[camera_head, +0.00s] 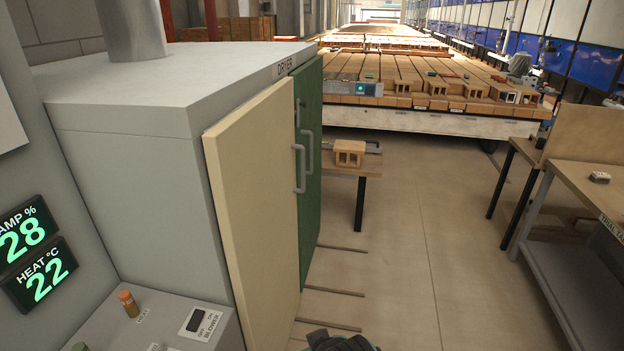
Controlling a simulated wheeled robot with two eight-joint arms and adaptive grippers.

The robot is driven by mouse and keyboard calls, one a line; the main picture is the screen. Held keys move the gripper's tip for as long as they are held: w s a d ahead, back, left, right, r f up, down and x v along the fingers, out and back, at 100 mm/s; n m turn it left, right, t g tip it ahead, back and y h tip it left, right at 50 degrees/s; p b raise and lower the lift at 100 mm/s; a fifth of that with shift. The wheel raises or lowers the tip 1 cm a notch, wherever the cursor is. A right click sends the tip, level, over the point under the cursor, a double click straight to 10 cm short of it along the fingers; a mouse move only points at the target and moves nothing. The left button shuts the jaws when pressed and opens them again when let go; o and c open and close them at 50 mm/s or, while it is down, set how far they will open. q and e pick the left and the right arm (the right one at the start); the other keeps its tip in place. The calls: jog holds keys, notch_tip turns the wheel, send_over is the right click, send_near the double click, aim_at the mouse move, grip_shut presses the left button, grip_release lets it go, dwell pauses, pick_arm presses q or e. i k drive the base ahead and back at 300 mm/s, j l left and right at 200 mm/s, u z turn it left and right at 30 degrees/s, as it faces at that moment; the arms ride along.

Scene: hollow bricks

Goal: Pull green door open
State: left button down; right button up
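The green door (311,190) is the far one of two doors on the front of the grey dryer (190,75). I see it at a steep angle, and it looks shut, in line with the cream door (250,190) beside it. A grey upright bar handle (310,150) stands out from the green door near its edge by the cream door. A similar handle (299,168) is on the cream door. Neither gripper's fingers show, and nothing touches the handles. A dark part, probably mine, shows at the bottom edge; I cannot tell which arm it belongs to.
A small wooden table (366,165) with a hollow brick (349,152) stands just beyond the green door. A long brick-loaded table (430,118) crosses behind. A workbench (590,185) is at right. The floor (410,260) before the doors is open, with several dark strips near them.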

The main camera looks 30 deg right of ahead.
aim_at(307, 79)
jog(key=i+l+z, duration=0.2)
jog(key=i+l, duration=0.3)
jog(key=l, duration=0.45)
jog(key=i+l+z, duration=0.2)
jog(key=i+l, duration=0.4)
jog(key=l, duration=0.25)
jog(key=i+l+z, duration=0.2)
jog(key=i+l, duration=0.45)
jog(key=i, duration=0.2)
jog(key=j, duration=0.05)
